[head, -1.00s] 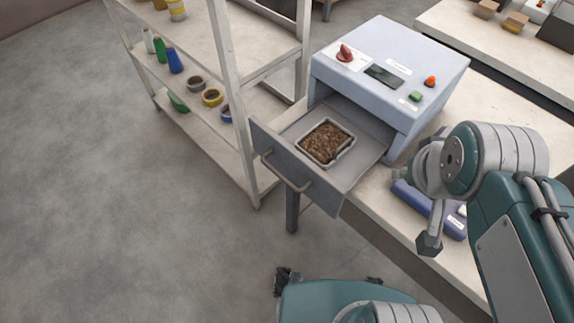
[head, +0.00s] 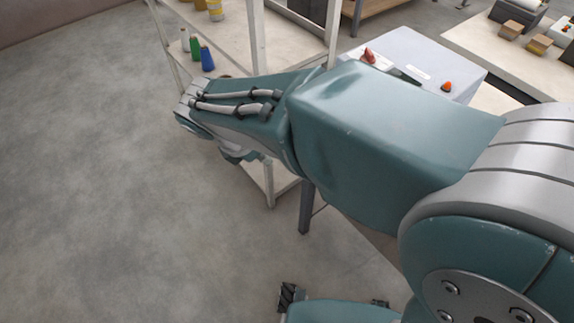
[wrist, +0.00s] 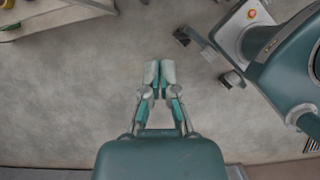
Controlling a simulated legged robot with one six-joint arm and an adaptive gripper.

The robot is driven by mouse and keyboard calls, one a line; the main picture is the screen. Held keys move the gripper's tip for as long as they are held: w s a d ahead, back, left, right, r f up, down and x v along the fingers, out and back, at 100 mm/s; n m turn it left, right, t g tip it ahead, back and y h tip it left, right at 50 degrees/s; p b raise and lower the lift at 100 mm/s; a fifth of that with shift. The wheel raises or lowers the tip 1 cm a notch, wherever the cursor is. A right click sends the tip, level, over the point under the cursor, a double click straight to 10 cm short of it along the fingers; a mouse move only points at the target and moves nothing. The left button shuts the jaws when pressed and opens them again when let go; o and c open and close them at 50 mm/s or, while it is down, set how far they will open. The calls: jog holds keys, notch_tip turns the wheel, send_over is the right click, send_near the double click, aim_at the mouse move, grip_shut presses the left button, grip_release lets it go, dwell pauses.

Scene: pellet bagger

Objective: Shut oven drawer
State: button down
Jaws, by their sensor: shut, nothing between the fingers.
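The oven (head: 425,48) is a pale grey-blue box in the head view, with a red knob (head: 369,56) and an orange-red button (head: 446,87) on top. My arm crosses in front of it and hides its front and the drawer, so I cannot tell how far the drawer stands out. In the wrist view my gripper (wrist: 159,76) is shut and empty, its fingertips together over bare floor. No drawer is clear in the wrist view. In the head view the fingers are hidden behind the arm.
A white shelf rack (head: 257,32) with several bottles stands behind and left of my arm. A second table (head: 480,38) with small boxes is at the back right. The grey floor (head: 110,190) at left is clear. My own body shows at the wrist view's right.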

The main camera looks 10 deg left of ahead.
jog(key=w+d+f+n, duration=0.1)
jog(key=w+d+f, duration=0.3)
jog(key=f, duration=0.4)
jog(key=shift+w+f, duration=0.4)
jog(key=shift+w, duration=0.45)
jog(key=w+d, duration=0.4)
jog(key=w, duration=0.1)
jog(key=w+d, duration=0.9)
jog(key=w, duration=0.2)
jog(key=shift+d, duration=0.3)
